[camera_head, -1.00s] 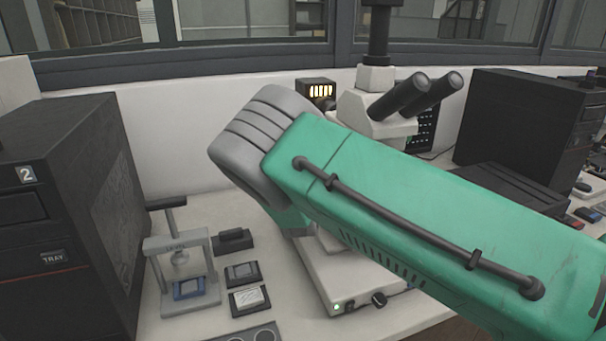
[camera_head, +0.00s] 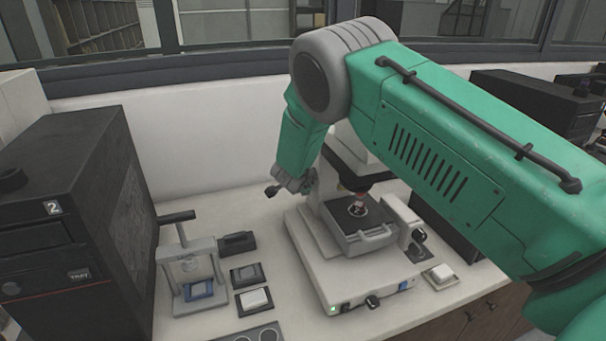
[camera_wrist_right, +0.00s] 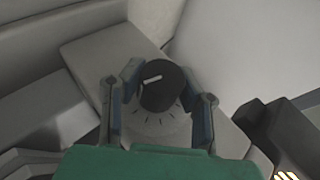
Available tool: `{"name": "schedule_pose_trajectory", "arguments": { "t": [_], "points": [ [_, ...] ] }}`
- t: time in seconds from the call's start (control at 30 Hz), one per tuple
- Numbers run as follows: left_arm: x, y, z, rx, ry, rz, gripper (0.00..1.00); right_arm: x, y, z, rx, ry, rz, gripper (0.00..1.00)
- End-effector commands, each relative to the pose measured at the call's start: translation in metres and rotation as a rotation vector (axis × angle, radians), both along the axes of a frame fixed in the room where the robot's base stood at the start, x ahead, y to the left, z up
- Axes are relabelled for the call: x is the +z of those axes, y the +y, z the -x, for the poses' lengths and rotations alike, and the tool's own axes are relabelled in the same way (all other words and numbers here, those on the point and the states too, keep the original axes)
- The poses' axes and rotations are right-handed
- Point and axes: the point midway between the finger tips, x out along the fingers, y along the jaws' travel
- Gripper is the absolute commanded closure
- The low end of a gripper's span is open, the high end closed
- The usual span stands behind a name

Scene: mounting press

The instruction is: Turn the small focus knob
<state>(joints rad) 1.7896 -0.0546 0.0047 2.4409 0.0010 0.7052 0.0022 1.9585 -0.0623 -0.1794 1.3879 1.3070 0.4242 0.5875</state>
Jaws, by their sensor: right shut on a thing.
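The small focus knob (camera_wrist_right: 160,88) is black with a white pointer line, and tick marks show beside it in the right wrist view. My right gripper (camera_wrist_right: 158,92) has one finger on each side of this knob and is shut on it. In the head view my right arm reaches over the microscope, and its gripper (camera_head: 292,182) is at the left side of the microscope (camera_head: 309,252). Whether the knob itself shows in the head view I cannot tell. My left gripper is not in view.
A small press (camera_head: 192,262) and several small trays stand left of the microscope. A black box marked 2 (camera_head: 75,215) fills the far left. A white-topped block (camera_head: 440,275) lies to the right. Bench between press and microscope is partly clear.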

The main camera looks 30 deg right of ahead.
Motion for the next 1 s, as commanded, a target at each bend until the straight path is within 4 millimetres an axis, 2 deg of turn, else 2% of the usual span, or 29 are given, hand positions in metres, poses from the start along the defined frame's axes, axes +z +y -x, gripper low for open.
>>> {"name": "schedule_pose_trajectory", "arguments": {
  "t": [0.1,0.5,1.0],
  "points": [
    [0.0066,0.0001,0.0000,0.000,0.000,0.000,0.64,-0.0003,-0.0005,0.0003,-0.004,0.059,-0.024,1.00],
    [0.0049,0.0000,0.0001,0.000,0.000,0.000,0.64,-0.0019,-0.0004,0.0002,-0.001,0.205,-0.052,1.00],
    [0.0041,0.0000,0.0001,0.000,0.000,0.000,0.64,-0.0006,-0.0016,0.0005,0.001,0.244,-0.053,1.00]
  ]
}}
